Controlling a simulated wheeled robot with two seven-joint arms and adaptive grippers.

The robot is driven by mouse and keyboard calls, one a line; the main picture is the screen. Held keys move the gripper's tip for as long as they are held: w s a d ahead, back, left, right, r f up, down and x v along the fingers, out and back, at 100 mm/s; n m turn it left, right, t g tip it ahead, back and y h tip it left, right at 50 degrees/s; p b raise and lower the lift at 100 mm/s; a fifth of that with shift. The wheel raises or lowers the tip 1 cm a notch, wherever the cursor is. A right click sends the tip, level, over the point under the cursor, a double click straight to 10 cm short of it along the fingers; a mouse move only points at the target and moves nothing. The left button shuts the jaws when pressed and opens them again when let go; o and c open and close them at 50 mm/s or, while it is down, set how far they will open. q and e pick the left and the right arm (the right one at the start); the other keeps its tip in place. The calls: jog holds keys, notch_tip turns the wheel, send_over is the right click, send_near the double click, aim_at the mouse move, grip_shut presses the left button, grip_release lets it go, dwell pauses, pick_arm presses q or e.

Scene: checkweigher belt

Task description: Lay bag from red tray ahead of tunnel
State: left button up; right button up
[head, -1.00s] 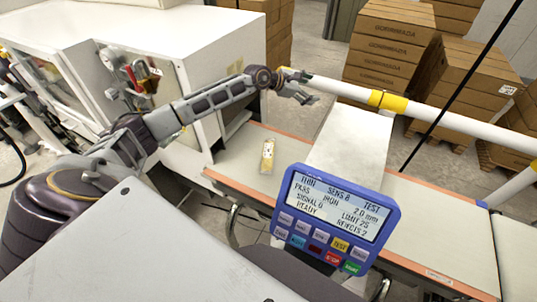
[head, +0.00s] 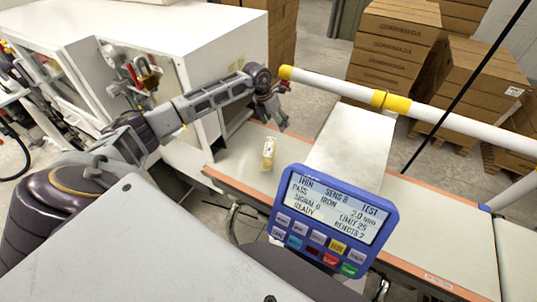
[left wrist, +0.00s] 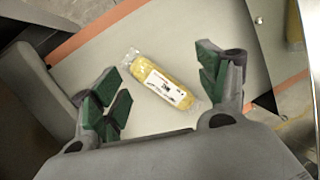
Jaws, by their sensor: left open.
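A small clear bag with yellow contents and a white label (head: 268,153) lies on the pale belt (head: 238,165), left of the white tunnel housing (head: 345,145). It also shows in the left wrist view (left wrist: 163,82), between and beyond the green-padded fingers. My left gripper (head: 283,112) is above the far side of the belt, a little beyond the bag, pointing down. In the left wrist view my left gripper (left wrist: 163,95) is open and empty, apart from the bag. My right gripper is not in view. No red tray shows clearly.
A blue control panel (head: 330,220) stands in front of the belt. A white and yellow rail (head: 400,105) runs past the back of the tunnel. Cartons (head: 390,50) are stacked behind. A white cabinet (head: 180,50) stands at left. The belt around the bag is clear.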

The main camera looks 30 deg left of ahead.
pick_arm(q)
jog(key=shift+s+a+f+n+g+y, duration=0.2)
jog(key=shift+s+a+n+g, duration=0.15)
jog(key=shift+s+n, duration=0.65)
jog(key=shift+s+a+f+n+g+y, duration=0.1)
jog(key=shift+s+a+n+g+y, duration=0.25)
jog(key=shift+n, duration=1.05)
jog(key=shift+s+a+f+n+g+y, duration=0.15)
jog(key=shift+s+n+g, duration=0.35)
jog(key=shift+s+n, duration=0.55)
jog(key=shift+w+f, duration=0.1)
jog(key=shift+w, duration=0.1)
